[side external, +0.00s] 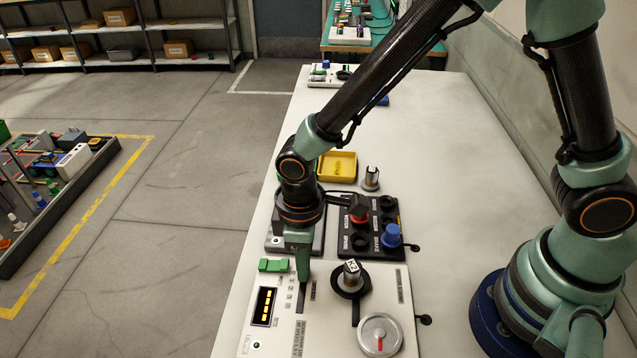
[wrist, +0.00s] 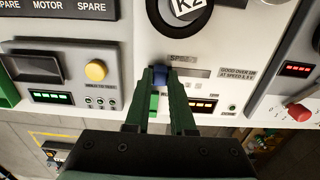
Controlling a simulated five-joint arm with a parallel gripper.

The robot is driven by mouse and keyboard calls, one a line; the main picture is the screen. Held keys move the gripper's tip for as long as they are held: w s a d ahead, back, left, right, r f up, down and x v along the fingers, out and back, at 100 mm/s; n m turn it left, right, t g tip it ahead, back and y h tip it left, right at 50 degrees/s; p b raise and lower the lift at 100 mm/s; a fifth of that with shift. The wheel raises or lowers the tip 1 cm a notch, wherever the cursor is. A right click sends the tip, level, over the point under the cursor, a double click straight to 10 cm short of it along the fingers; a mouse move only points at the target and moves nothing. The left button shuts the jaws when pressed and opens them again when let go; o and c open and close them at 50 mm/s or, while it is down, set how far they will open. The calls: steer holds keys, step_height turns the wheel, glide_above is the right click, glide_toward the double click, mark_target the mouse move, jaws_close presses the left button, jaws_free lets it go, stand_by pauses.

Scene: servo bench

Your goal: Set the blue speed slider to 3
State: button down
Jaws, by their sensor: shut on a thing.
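The blue speed slider (wrist: 160,74) shows in the wrist view just under the "SPEED" label, at the top of my fingers. My gripper (wrist: 161,79) is shut on its cap, one green finger on each side. In the side view my gripper (side external: 301,280) points down at the white panel (side external: 330,325), beside a dark slot; the slider is hidden there by the fingers. A display with several lit yellow bars (wrist: 203,105) is right of the fingers in the wrist view, and also shows in the side view (side external: 264,306). The slider's exact scale value cannot be read.
A knob marked K2 (side external: 350,277) stands close right of my gripper. A round dial with a red mark (side external: 380,334) is nearer the front. A green block (side external: 273,265) lies left. A black panel with red and blue knobs (side external: 372,226) and a yellow tray (side external: 338,166) are behind.

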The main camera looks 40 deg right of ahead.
mark_target(301, 298)
steer(key=s+a, duration=0.3)
steer(key=shift+a, duration=0.1)
steer(key=c, duration=0.8)
jaws_free()
steer(key=shift+o, duration=0.2)
step_height(301, 298, up, 12)
